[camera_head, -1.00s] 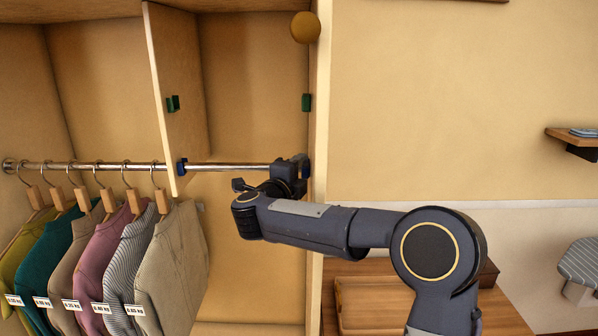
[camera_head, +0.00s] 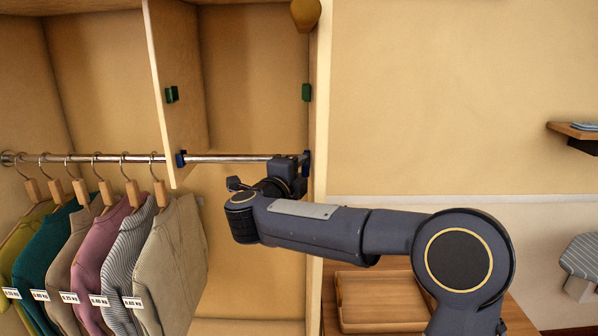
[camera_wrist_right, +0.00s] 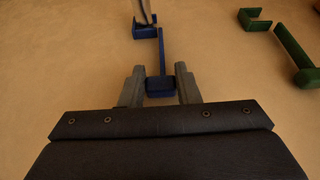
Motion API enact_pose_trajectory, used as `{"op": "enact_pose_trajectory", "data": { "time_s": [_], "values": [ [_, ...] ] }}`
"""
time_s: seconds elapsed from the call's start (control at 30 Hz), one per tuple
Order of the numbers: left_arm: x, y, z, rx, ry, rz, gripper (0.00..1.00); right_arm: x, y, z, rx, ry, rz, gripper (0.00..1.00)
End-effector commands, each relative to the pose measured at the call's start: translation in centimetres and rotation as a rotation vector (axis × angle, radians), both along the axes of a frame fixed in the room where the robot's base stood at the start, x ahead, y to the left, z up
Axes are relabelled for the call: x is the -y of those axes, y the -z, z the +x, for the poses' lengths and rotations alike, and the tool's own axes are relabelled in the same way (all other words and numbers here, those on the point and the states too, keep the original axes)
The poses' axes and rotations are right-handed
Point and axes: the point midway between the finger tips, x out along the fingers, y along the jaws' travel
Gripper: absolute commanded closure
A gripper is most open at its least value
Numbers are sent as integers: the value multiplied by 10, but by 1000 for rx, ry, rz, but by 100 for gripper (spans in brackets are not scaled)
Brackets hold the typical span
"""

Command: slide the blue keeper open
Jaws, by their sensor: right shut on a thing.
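The blue keeper (camera_wrist_right: 160,86) is a small blue block with a thin upright bar, seen in the right wrist view between the fingers of my right gripper (camera_wrist_right: 160,90). The gripper is shut on it. Beyond it, the end of the metal rail sits at a blue holder (camera_wrist_right: 146,31). In the head view my right gripper (camera_head: 290,168) is at the right end of the rail (camera_head: 228,158), by the right wall, where part of a blue fitting (camera_head: 306,163) shows. The gripper hides most of this spot. My left gripper is not in view.
Another blue fitting (camera_head: 180,160) holds the rail at the divider panel (camera_head: 172,110). Green brackets sit higher on the divider (camera_head: 172,94) and right wall (camera_head: 306,92). Several garments (camera_head: 165,262) hang left. A wooden tray (camera_head: 380,300) lies at lower right.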

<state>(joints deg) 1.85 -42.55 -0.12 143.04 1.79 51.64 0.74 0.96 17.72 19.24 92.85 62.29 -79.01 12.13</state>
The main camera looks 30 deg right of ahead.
Motion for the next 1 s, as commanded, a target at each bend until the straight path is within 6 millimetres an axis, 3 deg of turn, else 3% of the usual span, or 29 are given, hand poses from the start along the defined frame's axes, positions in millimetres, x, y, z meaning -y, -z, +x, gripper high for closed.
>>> {"op": "enact_pose_trajectory", "data": {
  "time_s": [0.23, 0.27, 0.43, 0.77, 1.0],
  "values": [
    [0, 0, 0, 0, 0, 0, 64, -1, 0, -2, 0, 0, 0, 100],
    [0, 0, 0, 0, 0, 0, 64, -1, 0, -2, 0, 0, 0, 70],
    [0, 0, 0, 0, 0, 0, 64, -1, 0, -1, 0, 0, 0, 49],
    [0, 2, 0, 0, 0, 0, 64, -5, 0, -4, 1, -1, 0, 49],
    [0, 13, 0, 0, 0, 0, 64, -35, 2, -25, 3, -5, 0, 49]
  ]
}}
